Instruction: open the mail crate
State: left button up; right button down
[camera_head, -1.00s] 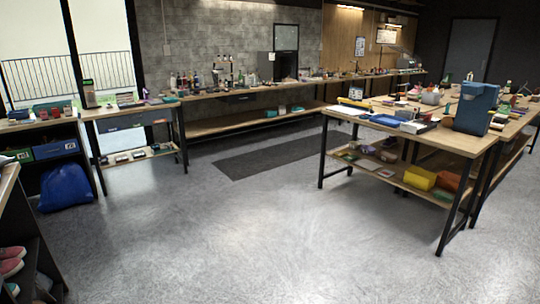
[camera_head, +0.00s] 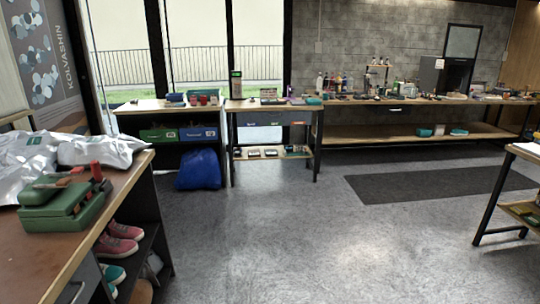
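No single thing is clearly marked as the mail crate. A green case (camera_head: 62,206) with a dark green top sits on the brown desk (camera_head: 124,189) at the left; I cannot tell whether its lid is latched. A green bin (camera_head: 159,135) and a blue bin (camera_head: 199,134), both with white labels too small to read, sit side by side in the dark shelf unit under the far left table. Neither of my grippers is in view.
Silvery bags (camera_head: 100,149) lie behind the green case. Pink shoes (camera_head: 118,240) stand on a shelf under the desk. A blue sack (camera_head: 199,170) is on the floor below the bins. The grey floor (camera_head: 280,240) is open in the middle; a table stands at right.

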aim_at(292, 117)
jog(key=i+u, duration=0.3)
jog(key=i, duration=3.05)
jog(key=i+j+z, duration=0.1)
jog(key=i, duration=1.05)
